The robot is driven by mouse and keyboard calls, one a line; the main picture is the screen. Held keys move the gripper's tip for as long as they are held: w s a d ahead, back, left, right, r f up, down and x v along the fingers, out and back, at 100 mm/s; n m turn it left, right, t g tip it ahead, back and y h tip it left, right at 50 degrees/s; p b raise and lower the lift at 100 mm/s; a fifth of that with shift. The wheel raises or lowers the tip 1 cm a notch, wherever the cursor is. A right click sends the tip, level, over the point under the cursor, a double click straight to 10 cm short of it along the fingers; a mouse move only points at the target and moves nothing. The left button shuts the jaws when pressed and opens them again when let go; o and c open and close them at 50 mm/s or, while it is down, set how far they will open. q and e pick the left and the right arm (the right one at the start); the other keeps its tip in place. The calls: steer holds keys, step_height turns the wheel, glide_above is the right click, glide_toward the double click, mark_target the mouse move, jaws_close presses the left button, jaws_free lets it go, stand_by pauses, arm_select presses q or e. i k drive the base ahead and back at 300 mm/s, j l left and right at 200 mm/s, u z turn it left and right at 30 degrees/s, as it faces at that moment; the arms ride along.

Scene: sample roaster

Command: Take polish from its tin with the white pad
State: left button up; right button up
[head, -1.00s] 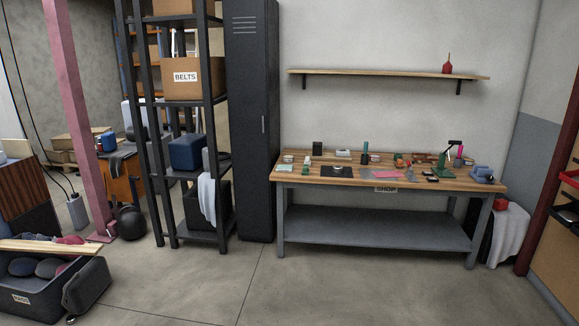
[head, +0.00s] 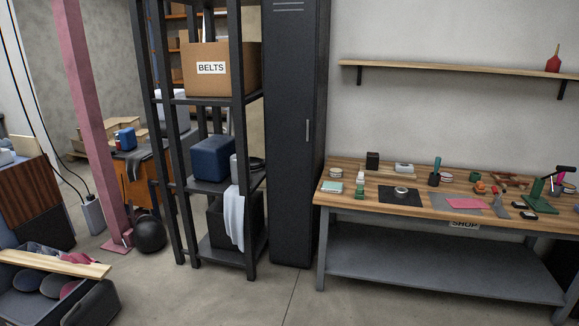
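Neither of my grippers is in view. Small items stand on the wooden-topped workbench (head: 385,211) at the right. A small round tin-like container (head: 336,173) stands near the bench's left end. Close in front of it lies a flat pale green and white item (head: 335,187). Another round tin-like item (head: 447,177) with red and white sits farther right. A white block-like item (head: 404,169) lies near the back edge. At this distance I cannot tell which of these is the polish tin or the white pad.
A black locker (head: 297,145) stands left of the bench, with a dark shelf rack (head: 239,140) beside it. A pink post (head: 92,130), a black ball (head: 149,233) and an open dark case (head: 92,307) are at the left. The floor (head: 230,295) in front is clear.

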mark_target(361, 179)
steer(key=i, duration=1.1)
steer(key=i+j+z, duration=0.1)
steer(key=i, duration=0.95)
